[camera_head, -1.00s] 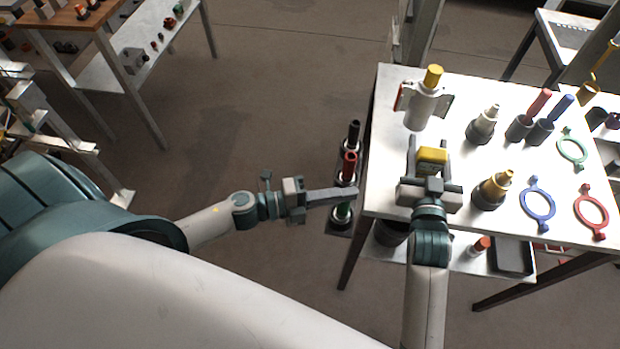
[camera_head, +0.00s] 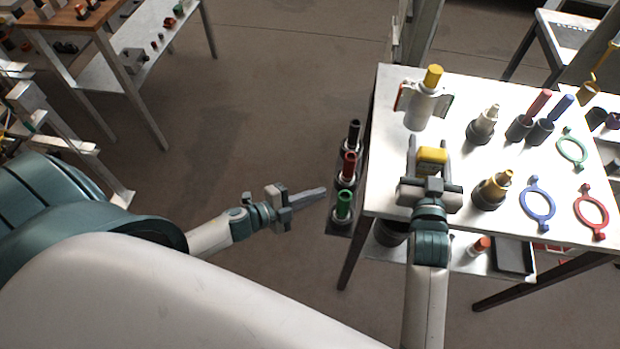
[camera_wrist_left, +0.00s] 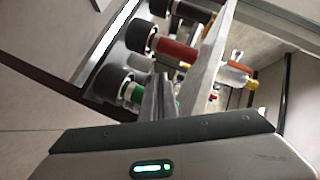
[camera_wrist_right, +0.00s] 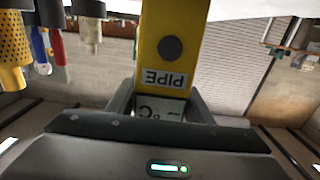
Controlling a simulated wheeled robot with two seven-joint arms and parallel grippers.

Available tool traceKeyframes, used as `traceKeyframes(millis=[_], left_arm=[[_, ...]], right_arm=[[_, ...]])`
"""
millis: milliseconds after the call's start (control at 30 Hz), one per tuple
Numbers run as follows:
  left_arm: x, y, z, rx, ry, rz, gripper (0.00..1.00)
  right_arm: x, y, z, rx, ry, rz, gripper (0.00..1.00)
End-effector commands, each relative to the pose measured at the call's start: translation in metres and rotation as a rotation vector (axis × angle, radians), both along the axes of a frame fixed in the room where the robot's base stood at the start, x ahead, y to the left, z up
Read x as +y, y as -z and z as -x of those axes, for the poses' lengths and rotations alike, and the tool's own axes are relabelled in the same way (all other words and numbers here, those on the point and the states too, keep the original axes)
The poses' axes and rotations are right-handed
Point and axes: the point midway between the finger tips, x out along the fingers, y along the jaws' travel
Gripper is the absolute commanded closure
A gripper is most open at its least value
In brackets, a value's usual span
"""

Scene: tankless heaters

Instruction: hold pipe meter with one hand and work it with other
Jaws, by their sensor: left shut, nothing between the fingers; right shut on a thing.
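The yellow pipe meter (camera_head: 432,156) is between the fingers of my right gripper (camera_head: 430,152), at the front left part of the white table. In the right wrist view the meter (camera_wrist_right: 172,45) shows a dark round button, a PIPE label and part of a display with "°C". My right gripper (camera_wrist_right: 165,108) is shut on it there. My left gripper (camera_head: 312,195) is shut and empty, in the air left of the table, apart from the meter. In the left wrist view its closed fingers (camera_wrist_left: 158,92) show in front of the coloured tools.
The white table (camera_head: 395,120) holds a white cylinder with a yellow cap (camera_head: 422,105), several holders with tools, and blue (camera_head: 537,203), red and green rings. A side rack with black, red and green-handled tools (camera_head: 343,204) hangs at its left edge, near my left gripper.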

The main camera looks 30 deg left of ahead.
Motion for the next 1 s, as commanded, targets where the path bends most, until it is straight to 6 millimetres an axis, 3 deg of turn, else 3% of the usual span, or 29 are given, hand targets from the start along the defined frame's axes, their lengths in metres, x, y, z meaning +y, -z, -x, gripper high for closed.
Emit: traceKeyframes(millis=[300,700,733,800,1000], left_arm=[[0.013,0.031,0.004,0.072,-0.072,0.026,1.00],[0.015,0.034,0.004,0.082,-0.081,0.028,1.00],[0.015,0.034,0.004,0.082,-0.081,0.028,1.00],[0.015,0.034,0.004,0.082,-0.080,0.028,1.00],[0.015,0.034,0.004,0.082,-0.080,0.028,1.00]], right_arm=[[0.000,0.007,0.001,0.012,0.000,0.005,0.82],[0.000,0.007,0.001,0.012,0.000,0.005,0.82],[0.000,0.007,0.001,0.012,0.000,0.005,0.46],[0.000,0.006,0.001,0.011,0.000,0.005,0.31],[0.000,0.003,0.000,0.006,0.000,0.002,0.31]])
